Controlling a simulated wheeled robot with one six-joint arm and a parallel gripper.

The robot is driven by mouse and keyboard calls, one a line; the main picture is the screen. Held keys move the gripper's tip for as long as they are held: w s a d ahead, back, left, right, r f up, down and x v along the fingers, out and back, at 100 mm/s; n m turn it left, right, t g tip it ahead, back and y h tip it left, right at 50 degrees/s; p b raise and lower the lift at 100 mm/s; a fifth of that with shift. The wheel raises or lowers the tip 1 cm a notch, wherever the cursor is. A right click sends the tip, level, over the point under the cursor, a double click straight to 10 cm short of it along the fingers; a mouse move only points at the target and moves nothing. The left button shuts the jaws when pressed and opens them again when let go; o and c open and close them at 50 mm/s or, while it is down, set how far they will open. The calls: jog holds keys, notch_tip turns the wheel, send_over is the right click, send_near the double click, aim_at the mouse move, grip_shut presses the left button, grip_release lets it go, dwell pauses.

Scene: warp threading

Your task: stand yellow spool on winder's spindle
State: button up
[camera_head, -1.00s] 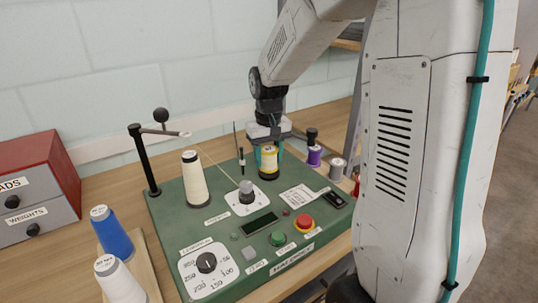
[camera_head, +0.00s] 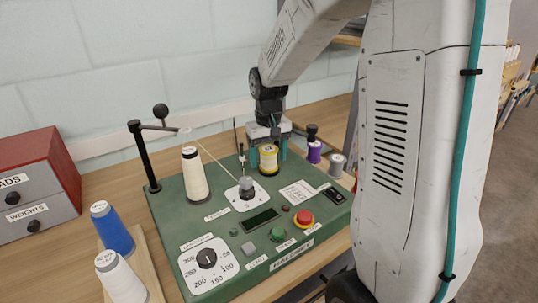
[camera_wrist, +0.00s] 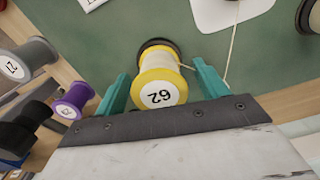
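The yellow spool (camera_head: 268,165) with pale thread stands upright on the green winder (camera_head: 215,232), towards its back right. In the wrist view the spool (camera_wrist: 160,90), with its "62" label, sits against a dark round base (camera_wrist: 155,44) on the winder's top. The spindle itself is hidden by the spool. My gripper (camera_head: 268,155) is open, with one teal finger on each side of the spool. In the wrist view my gripper (camera_wrist: 160,75) shows a gap between each finger and the spool.
Purple (camera_head: 314,152) and grey (camera_head: 337,165) spools stand close to the right of my gripper. A thread guide post (camera_head: 143,155) rises at the left, near blue (camera_head: 111,230) and white cones.

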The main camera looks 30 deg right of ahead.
jog(key=shift+r, duration=0.1)
notch_tip(320, 180, up, 8)
jog(key=shift+f, duration=0.15)
jog(key=shift+s+f, duration=0.2)
jog(key=shift+s, duration=0.15)
jog(key=s+a+r, duration=0.1)
jog(key=s+a, duration=0.2)
jog(key=s, duration=0.5)
jog(key=s+a+r+n+t, duration=0.1)
jog(key=s+a, duration=0.3)
jog(key=s, duration=0.5)
jog(key=s+a+r+n, duration=0.1)
jog(key=s+a, duration=0.2)
jog(key=s, duration=0.5)
jog(key=shift+s+a+r, duration=0.15)
jog(key=shift+a+r, duration=0.1)
jog(key=shift+r, duration=0.1)
